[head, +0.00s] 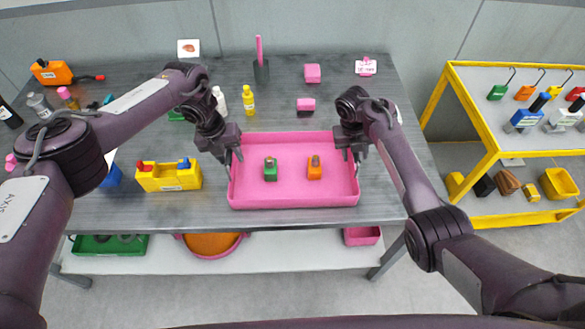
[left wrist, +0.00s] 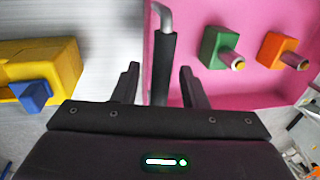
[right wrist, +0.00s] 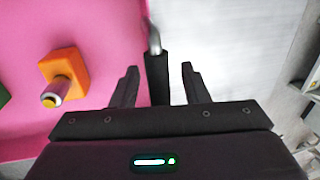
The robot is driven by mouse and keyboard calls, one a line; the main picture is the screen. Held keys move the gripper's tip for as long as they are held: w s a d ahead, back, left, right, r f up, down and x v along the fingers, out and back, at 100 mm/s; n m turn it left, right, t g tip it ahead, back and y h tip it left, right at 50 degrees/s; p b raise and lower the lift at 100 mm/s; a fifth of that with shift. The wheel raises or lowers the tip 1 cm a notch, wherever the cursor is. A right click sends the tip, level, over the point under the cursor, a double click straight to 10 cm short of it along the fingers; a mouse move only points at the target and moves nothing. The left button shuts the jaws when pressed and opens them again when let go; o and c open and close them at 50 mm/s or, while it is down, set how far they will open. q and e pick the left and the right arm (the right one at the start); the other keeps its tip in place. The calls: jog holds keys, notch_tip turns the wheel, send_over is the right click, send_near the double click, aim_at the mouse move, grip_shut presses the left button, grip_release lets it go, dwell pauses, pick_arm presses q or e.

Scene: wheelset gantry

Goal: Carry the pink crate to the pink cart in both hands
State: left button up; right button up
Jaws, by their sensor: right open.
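The pink crate (head: 295,201) sits on the grey table, with a green item (head: 270,172) and an orange item (head: 314,170) inside. My left gripper (head: 236,156) is at the crate's left side. In the left wrist view its fingers (left wrist: 160,85) are apart, one on each side of the crate's black handle (left wrist: 164,70). My right gripper (head: 348,154) is at the crate's right side. In the right wrist view its open fingers (right wrist: 158,85) stand on each side of the other black handle (right wrist: 156,75). No pink cart is in view.
A yellow box (head: 168,179) stands left of the crate. Bottles, including a yellow one (head: 249,101), and pink blocks (head: 312,73) lie behind it. A yellow cart (head: 480,132) with tools stands to the right, across a floor gap. Bins sit on the shelf below.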

pick_arm(q)
jog(key=shift+c, duration=0.2)
pick_arm(e)
jog(key=shift+c, duration=0.2)
pick_arm(q)
jog(key=shift+r, duration=0.1)
grip_shut()
pick_arm(e)
grip_shut()
pick_arm(q)
jog(key=shift+r, duration=0.1)
pick_arm(e)
jog(key=shift+r, duration=0.15)
